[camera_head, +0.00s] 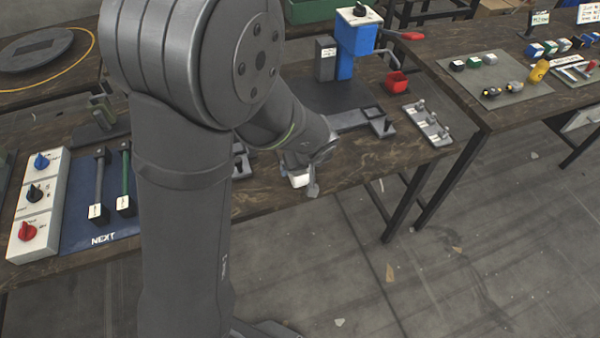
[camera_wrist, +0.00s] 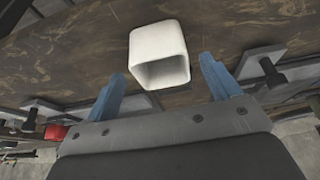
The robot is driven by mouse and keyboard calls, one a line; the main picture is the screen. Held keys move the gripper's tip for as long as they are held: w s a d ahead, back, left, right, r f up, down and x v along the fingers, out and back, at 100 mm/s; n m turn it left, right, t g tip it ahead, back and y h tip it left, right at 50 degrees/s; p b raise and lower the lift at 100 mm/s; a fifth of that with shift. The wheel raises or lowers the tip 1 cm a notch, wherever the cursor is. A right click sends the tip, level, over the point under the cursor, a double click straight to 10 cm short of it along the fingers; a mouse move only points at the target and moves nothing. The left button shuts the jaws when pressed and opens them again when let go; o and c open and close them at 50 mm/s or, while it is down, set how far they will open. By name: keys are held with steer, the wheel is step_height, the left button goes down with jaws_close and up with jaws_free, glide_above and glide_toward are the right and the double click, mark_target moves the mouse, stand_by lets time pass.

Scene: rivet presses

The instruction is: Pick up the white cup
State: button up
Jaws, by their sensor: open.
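The white cup (camera_wrist: 158,44) is squarish with rounded corners and an open, hollow end facing the wrist camera. It is at the dark, worn table surface in the wrist view, ahead of and between the blue fingertips. My gripper (camera_wrist: 162,68) is open, with a finger on each side of the cup's near end and visible gaps on both sides. I cannot tell how deep the cup sits between the fingers. In the head view, a small white part of the cup (camera_head: 299,180) shows near the table's front edge, mostly hidden by my wrist.
A blue press (camera_head: 356,45) with a red-tipped lever stands behind, with a red bin (camera_head: 397,82) beside it. A grey plate with clamps (camera_head: 428,125) lies to the right. A white knob box (camera_head: 38,205) and a blue mat (camera_head: 82,232) with handles are at left.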

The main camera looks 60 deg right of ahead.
mark_target(298, 173)
steer(key=shift+x, duration=1.7)
steer(key=shift+w+a, duration=0.1)
steer(key=c, duration=1.1)
steer(key=shift+c, duration=0.2)
